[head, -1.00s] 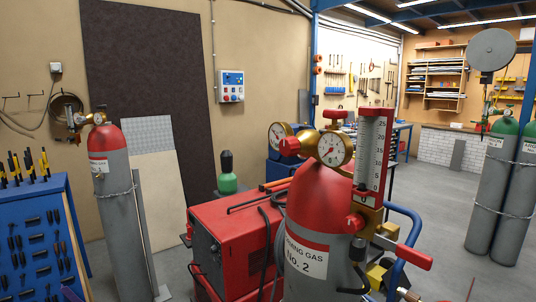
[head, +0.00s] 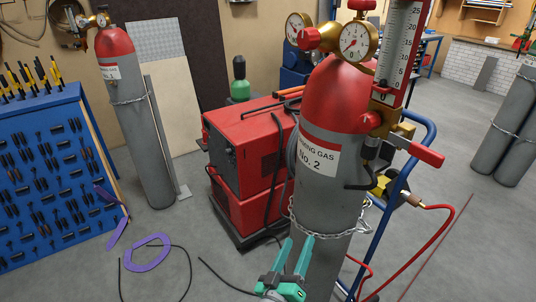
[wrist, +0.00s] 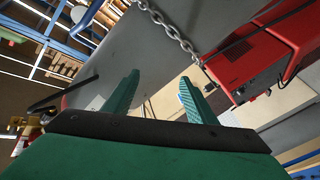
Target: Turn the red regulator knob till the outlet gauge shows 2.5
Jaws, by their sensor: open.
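The red regulator knob (head: 307,38) sticks out of the brass regulator on top of the red-shouldered gas cylinder (head: 318,190) marked No. 2. Two round brass-rimmed gauges flank it: a smaller left gauge (head: 297,25) and a larger right gauge (head: 358,42). The needle readings are too small to tell, and I cannot tell which is the outlet gauge. My gripper (head: 297,243) is open and empty, low in front of the cylinder body, well below the knob. The wrist view shows its two green fingers (wrist: 158,80) spread apart, with the grey cylinder beyond.
A chain (head: 300,224) circles the cylinder. A flowmeter tube (head: 397,45) and a red-handled valve (head: 425,152) stand on its right. A red welding machine (head: 250,150) is behind left.

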